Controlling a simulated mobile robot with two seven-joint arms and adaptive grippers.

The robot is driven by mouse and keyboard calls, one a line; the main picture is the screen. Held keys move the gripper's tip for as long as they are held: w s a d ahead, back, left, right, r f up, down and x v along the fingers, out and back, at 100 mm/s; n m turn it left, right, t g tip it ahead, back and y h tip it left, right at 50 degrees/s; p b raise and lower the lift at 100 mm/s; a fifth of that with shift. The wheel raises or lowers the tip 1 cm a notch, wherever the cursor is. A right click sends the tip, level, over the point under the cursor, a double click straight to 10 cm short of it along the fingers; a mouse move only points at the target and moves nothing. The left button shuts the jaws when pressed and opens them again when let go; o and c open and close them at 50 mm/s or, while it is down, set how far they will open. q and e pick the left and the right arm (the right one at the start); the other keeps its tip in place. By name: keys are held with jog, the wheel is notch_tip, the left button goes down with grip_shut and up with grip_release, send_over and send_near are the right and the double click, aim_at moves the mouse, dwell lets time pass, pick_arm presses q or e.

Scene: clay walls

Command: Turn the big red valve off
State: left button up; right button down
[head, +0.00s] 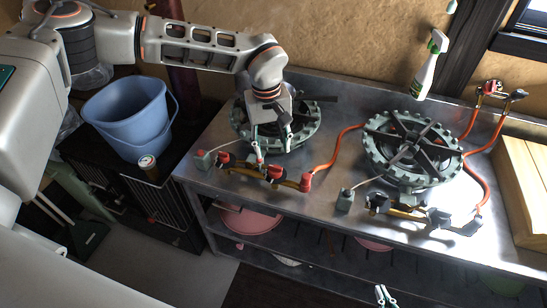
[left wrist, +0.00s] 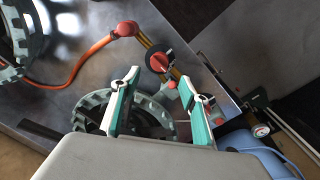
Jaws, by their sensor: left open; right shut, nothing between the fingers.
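A round red valve knob with a black part (left wrist: 160,62) sits in the middle of the brass pipe by the left burner. It also shows in the head view (head: 275,171), below my left gripper. A smaller red knob with black (head: 223,158) is at the pipe's left end, and a red fitting (head: 306,181) joins the hose at the right end. My left gripper (head: 272,149) is open, pointing down over the left burner's front edge. In the left wrist view its fingers (left wrist: 160,78) are apart, with the red knob beyond their tips. My right gripper (head: 384,295) is shut and empty at the bottom edge.
The left burner (head: 304,135) and right burner (head: 437,170) stand on a metal table (head: 335,152). Orange hoses (head: 335,152) run between fittings. A spray bottle (head: 428,67) is at the back.

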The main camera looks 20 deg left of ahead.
pick_arm(q)
jog(key=shift+a+r, duration=0.15)
jog(key=shift+r, duration=1.35)
